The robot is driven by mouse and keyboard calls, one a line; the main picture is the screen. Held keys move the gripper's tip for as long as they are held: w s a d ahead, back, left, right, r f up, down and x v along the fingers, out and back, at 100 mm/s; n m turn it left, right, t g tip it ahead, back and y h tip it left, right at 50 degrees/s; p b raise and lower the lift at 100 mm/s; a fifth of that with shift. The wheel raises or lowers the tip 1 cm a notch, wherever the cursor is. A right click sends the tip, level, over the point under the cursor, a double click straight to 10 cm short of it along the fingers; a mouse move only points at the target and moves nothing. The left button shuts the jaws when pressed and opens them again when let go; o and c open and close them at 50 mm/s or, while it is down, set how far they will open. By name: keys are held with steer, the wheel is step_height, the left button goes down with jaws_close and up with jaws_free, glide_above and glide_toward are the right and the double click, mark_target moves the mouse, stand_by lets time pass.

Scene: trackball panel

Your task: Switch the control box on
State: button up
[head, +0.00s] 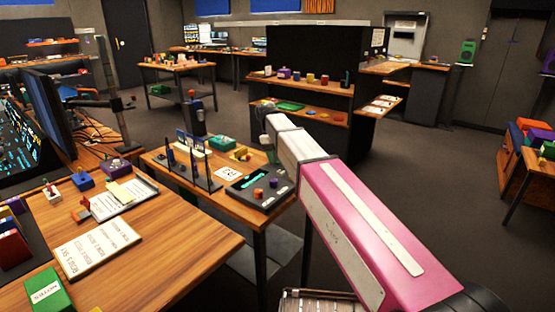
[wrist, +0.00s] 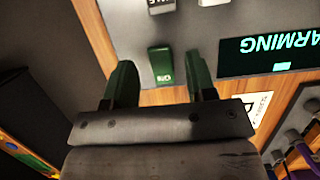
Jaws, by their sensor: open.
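In the wrist view a grey panel (wrist: 125,25) carries a green rocker switch (wrist: 163,66) with a small pale label. I cannot tell whether the switch is pressed. A black display (wrist: 265,55) to its right shows glowing teal letters reading "ARMING", perhaps cut off.
A nearer wooden desk (head: 165,240) bears papers and small boxes. A black shelf (head: 310,60) stands behind. Dark floor is clear to the right.

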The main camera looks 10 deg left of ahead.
steer(key=v, duration=0.9)
steer(key=shift+w+d+r, duration=0.1)
steer(key=shift+w, duration=0.05)
